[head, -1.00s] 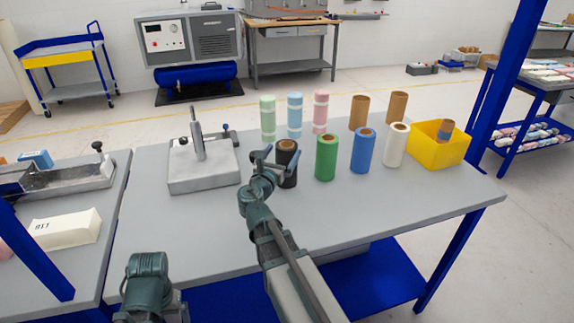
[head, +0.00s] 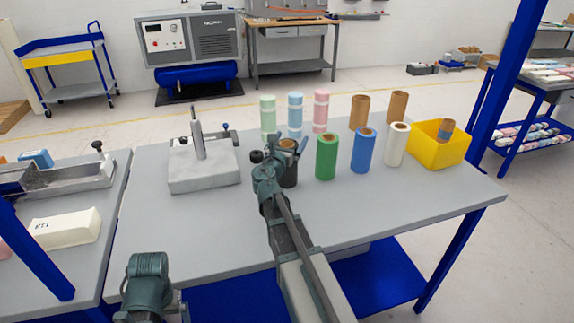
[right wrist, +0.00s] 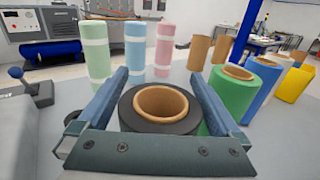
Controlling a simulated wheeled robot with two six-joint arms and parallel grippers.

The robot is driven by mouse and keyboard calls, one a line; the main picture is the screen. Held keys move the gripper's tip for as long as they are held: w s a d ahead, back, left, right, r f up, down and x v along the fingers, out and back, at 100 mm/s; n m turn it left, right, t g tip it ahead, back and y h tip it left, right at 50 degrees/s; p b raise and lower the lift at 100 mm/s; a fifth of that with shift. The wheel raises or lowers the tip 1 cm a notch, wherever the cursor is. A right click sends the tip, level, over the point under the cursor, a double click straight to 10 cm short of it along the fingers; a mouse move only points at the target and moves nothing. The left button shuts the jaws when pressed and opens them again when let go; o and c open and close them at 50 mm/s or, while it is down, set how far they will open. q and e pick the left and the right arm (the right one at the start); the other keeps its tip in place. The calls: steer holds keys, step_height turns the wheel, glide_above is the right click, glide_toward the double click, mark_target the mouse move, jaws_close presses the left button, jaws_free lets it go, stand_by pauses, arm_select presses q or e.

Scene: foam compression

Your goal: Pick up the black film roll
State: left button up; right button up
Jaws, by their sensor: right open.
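The black film roll (head: 289,170) stands upright on the grey table, partly hidden behind my right gripper (head: 280,150) in the head view. In the right wrist view, the black roll (right wrist: 128,116) with its brown core sits between the two open fingers of my right gripper (right wrist: 160,85). The fingers lie on either side of the roll; I cannot tell whether they touch it. At the lower left of the head view, part of my left arm shows, but its gripper cannot be made out.
A green roll (head: 326,158) stands close to the right, then a blue roll (head: 363,152) and a white roll (head: 396,146). Behind are pale green (head: 268,118), light blue and pink rolls. A grey press (head: 203,168) stands left; a yellow bin (head: 432,152) is right.

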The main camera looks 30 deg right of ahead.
steer(key=shift+c, duration=0.3)
steer(key=shift+s, duration=0.1)
jaws_close()
steer(key=shift+r, duration=0.1)
